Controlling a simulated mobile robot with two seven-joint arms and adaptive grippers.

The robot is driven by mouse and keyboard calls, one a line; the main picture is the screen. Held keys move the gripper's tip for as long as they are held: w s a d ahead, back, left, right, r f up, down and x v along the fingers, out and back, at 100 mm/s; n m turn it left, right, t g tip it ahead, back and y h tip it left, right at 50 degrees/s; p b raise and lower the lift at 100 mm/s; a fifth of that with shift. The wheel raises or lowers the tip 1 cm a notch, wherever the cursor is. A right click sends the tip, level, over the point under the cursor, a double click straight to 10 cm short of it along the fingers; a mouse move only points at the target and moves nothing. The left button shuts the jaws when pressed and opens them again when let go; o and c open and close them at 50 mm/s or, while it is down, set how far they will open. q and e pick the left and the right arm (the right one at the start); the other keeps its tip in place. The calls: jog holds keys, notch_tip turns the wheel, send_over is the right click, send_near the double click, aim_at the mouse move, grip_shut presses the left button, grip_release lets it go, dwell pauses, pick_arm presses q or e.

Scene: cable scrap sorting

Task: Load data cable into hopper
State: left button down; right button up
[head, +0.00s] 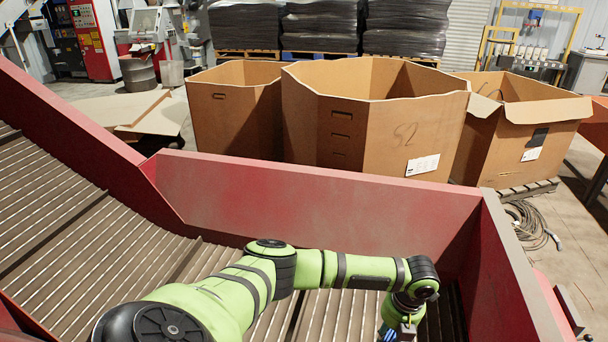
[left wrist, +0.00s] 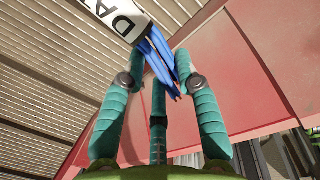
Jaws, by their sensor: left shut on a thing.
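The data cable (left wrist: 156,48) is a bundle of blue strands at the top of the left wrist view. A white piece with the dark letters "DA" (left wrist: 118,15) adjoins it; I cannot tell how they join. My left gripper (left wrist: 162,70), with teal fingers, is shut on the bundle. In the head view, a bit of blue cable (head: 388,335) shows at the bottom edge below my left wrist, and the fingers are mostly cut off. The red-walled hopper (head: 310,205) has a slatted floor (head: 60,215), and my left arm reaches over it. My right gripper is not in view.
Three large cardboard boxes (head: 325,125) stand behind the hopper's far wall. A coil of grey cable (head: 530,222) lies on the floor outside its right wall. Flat cardboard (head: 130,110) lies at the left. The slatted floor looks bare where visible.

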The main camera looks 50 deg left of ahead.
pick_arm(q)
jog(key=c, duration=0.8)
grip_release()
jog(key=shift+c, duration=0.2)
jog(key=shift+r, duration=0.15)
notch_tip(320, 180, up, 12)
jog(key=d, duration=0.1)
jog(key=shift+d+f, duration=0.1)
jog(key=shift+f, duration=0.1)
